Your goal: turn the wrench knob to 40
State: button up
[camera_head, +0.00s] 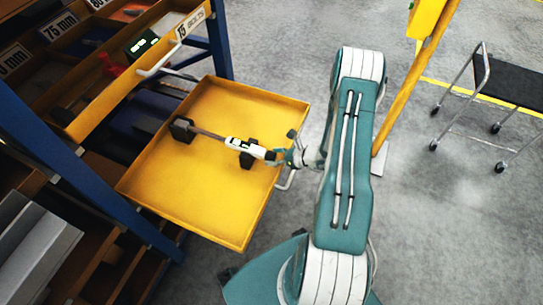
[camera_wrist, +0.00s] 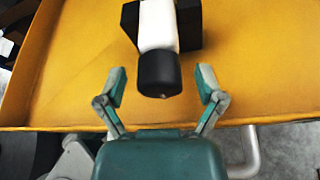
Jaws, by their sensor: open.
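The wrench (camera_head: 225,139) lies across two black holders in a yellow drawer (camera_head: 210,205), its white handle toward my arm. Its black knob (camera_wrist: 158,76) is at the handle's near end in the wrist view, with the white handle (camera_wrist: 157,26) behind it. My gripper (camera_wrist: 160,92) is open, with one teal-padded finger on each side of the knob and visible gaps between. In the head view my gripper (camera_head: 287,156) is at the handle's end. The knob's scale or setting cannot be read in either view.
One black holder (camera_head: 181,130) is under the wrench's far end. The drawer's raised rim surrounds the wrench. A blue rack (camera_head: 70,165) with other drawers stands at left. A yellow post (camera_head: 415,75) and a wheeled cart (camera_head: 508,80) stand at right on open grey floor.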

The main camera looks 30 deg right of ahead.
jog(key=shift+w+a+f, duration=0.1)
jog(key=shift+w+a, duration=0.05)
jog(key=shift+c, duration=0.3)
jog(key=c, duration=1.1)
